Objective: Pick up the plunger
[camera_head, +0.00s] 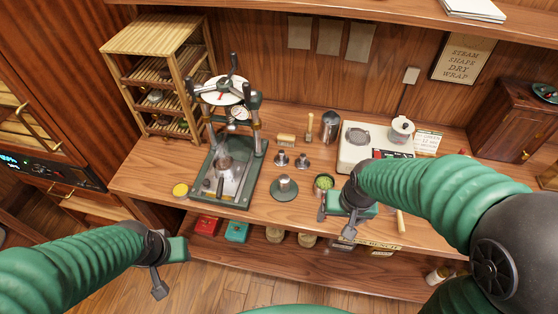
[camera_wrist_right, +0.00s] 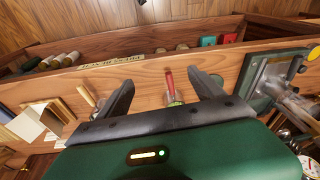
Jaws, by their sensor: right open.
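Several small metal knobbed pieces stand on the bench in the head view: two side by side (camera_head: 291,160) and one on a green round base (camera_head: 284,183). I cannot tell which is the plunger. My right gripper (camera_head: 335,222) is open and empty over the bench's front edge, right of the green base. In the right wrist view its jaws (camera_wrist_right: 165,88) are spread, with a red-handled item (camera_wrist_right: 169,80) showing between them, not gripped. My left gripper (camera_head: 168,268) hangs low at the left, in front of the bench; its opening is unclear.
A green-based lever press (camera_head: 227,185) stands left of the pieces, with a slatted wooden rack (camera_head: 155,38) behind. A round tin of green leaves (camera_head: 323,182) sits close to my right gripper. A hot plate (camera_head: 358,152) stands behind my right arm. The shelf below holds boxes and jars.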

